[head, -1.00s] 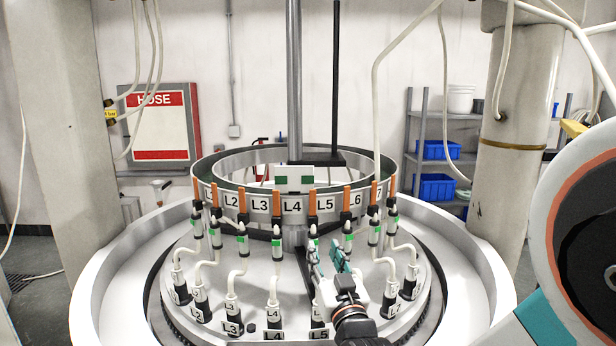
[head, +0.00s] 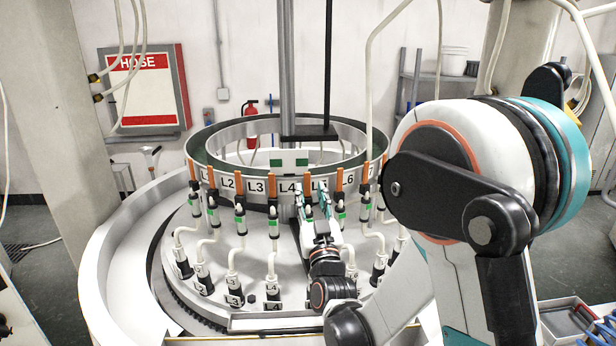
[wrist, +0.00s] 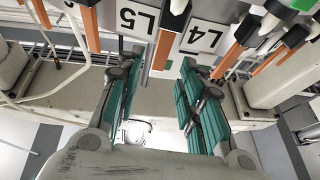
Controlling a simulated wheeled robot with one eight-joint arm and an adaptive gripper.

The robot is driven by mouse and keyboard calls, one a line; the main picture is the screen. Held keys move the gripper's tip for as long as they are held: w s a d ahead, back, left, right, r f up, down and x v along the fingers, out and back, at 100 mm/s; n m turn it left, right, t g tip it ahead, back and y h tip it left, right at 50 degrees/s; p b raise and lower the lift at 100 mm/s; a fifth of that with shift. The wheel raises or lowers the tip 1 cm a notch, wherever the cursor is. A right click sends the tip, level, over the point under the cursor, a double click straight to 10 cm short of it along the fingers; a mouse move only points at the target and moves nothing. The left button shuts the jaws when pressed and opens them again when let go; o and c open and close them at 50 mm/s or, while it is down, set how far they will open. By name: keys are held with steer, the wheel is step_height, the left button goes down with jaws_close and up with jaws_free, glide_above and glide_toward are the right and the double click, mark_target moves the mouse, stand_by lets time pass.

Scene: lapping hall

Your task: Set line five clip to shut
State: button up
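The line five clip, an orange lever (head: 307,183), stands upright on the ring's rim beside the L5 label (head: 322,184), like its neighbours. In the wrist view, upside down, the orange lever (wrist: 163,50) is between the L5 plate (wrist: 138,18) and the L4 plate (wrist: 202,38). My gripper (head: 313,200) is just in front of and below this clip. The L5 hose below is mostly hidden behind my gripper.
Neighbouring orange clips, L4 (head: 272,187) and L6 (head: 339,180), stand close on either side. White hoses with black fittings and green bands ring the round machine. A tall dark post (head: 328,70) rises behind the labels. A red-bordered hose cabinet (head: 145,90) hangs on the wall.

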mark_target(307, 181)
steer(key=shift+p+x, duration=0.6)
steer(key=shift+x, duration=1.65)
jaws_close()
